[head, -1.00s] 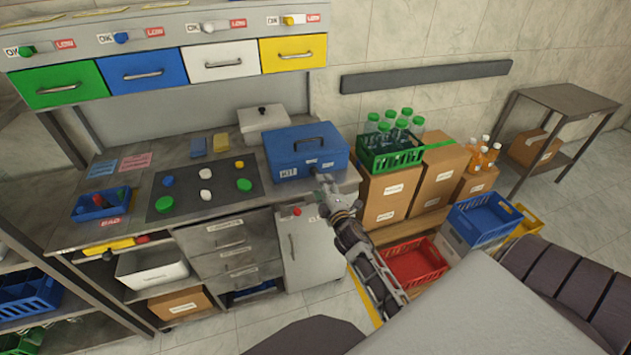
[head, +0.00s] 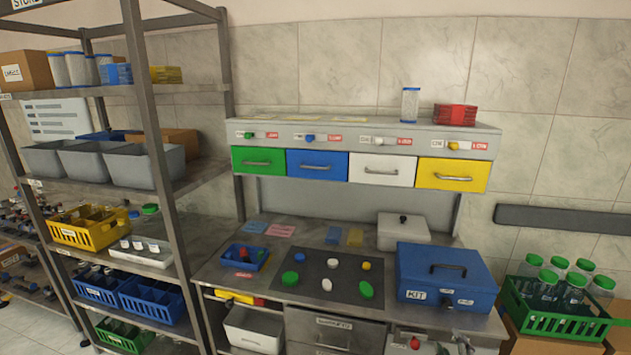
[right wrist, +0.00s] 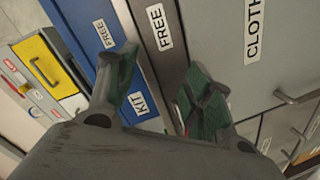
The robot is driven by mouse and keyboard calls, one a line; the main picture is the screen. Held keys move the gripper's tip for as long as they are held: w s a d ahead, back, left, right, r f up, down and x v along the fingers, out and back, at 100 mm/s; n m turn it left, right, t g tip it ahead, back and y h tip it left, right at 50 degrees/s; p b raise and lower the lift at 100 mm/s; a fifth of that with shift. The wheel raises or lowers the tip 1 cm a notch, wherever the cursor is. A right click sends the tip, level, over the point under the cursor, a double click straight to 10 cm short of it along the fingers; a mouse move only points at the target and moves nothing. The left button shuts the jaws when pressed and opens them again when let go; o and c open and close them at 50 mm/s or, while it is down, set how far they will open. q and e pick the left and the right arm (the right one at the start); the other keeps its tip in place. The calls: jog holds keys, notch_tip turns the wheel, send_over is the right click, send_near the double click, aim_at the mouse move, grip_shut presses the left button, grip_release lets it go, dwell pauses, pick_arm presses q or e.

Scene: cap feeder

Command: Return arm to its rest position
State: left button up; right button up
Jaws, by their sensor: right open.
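My right gripper (right wrist: 160,78) is open and empty in the right wrist view. Its two fingers with green pads stand apart in front of the blue box marked KIT (right wrist: 80,20) and the grey bench edge. In the head view only a small part of my right gripper (head: 458,345) shows at the bottom edge, below the KIT box (head: 445,275). The box is shut and stands on the right end of the bench. My left gripper is in neither view.
The bench (head: 260,285) holds a dark mat (head: 315,265) with several coloured caps, a blue tray (head: 245,257) and a white lidded box (head: 403,232). A loaded shelf rack (head: 150,110) stands left. A green crate of bottles (head: 555,320) stands right. A door marked CLOTH (right wrist: 225,35) shows close by.

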jog(key=s+a+f+m+g+y, duration=0.1)
jog(key=s+a+f+m+g, duration=0.15)
jog(key=s+f, duration=0.65)
jog(key=s+a+f+m+g+y, duration=0.1)
jog(key=s+a+f+g, duration=0.15)
jog(key=f, duration=1.25)
jog(key=s+a+f+m+g+y, duration=0.1)
jog(key=s+a+f+m+g, duration=0.15)
jog(key=s+f, duration=0.65)
jog(key=s+a+f+g, duration=0.1)
jog(key=s+f+g, duration=0.1)
jog(key=s+f, duration=0.4)
jog(key=s+f+g, duration=0.2)
jog(key=s+f, duration=0.5)
jog(key=s, duration=0.6)
jog(key=s+a+f+g, duration=0.1)
jog(key=s+f+g, duration=0.2)
jog(key=s+f, duration=0.3)
jog(key=s, duration=0.3)
jog(key=shift+s+a+f+y, duration=0.2)
jog(key=shift+a+f+y, duration=0.1)
jog(key=shift+a, duration=0.05)
